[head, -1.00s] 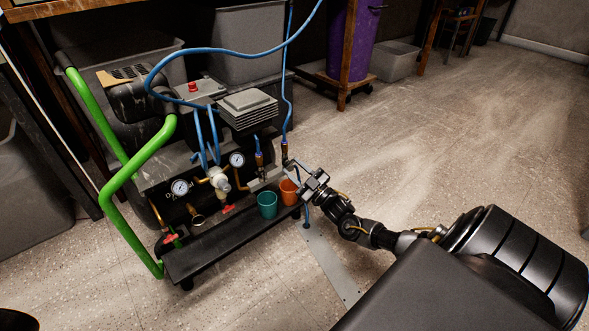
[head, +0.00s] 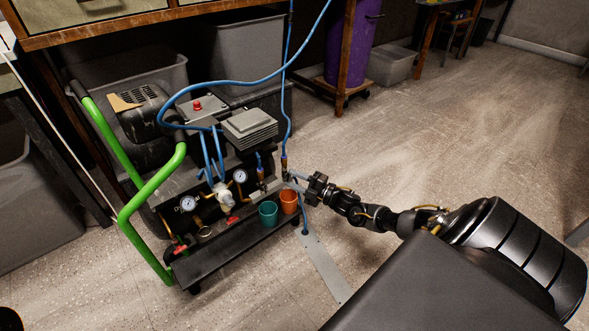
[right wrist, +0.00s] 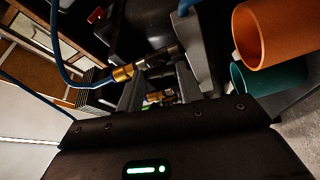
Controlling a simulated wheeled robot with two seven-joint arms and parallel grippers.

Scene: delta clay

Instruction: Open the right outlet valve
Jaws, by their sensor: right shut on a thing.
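The right outlet valve (head: 285,173) is a small brass and dark metal fitting with a blue hose rising from it, at the right end of the compressor's (head: 196,160) manifold. In the right wrist view its brass hose fitting (right wrist: 122,73) shows just beyond the fingers. My right gripper (head: 294,182) comes in from the right and is shut on the valve; the handle itself is largely hidden between the fingers. The fingers also show in the right wrist view (right wrist: 158,88). A second outlet fitting (head: 261,179) with a blue hose end stands just to the left. My left gripper is not in view.
An orange cup (head: 289,202) and a teal cup (head: 268,214) sit close below my gripper, on the compressor's front shelf. A blue hose (head: 240,82) loops overhead. A green handle (head: 133,205) rises at the left. The floor (head: 430,130) to the right is clear.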

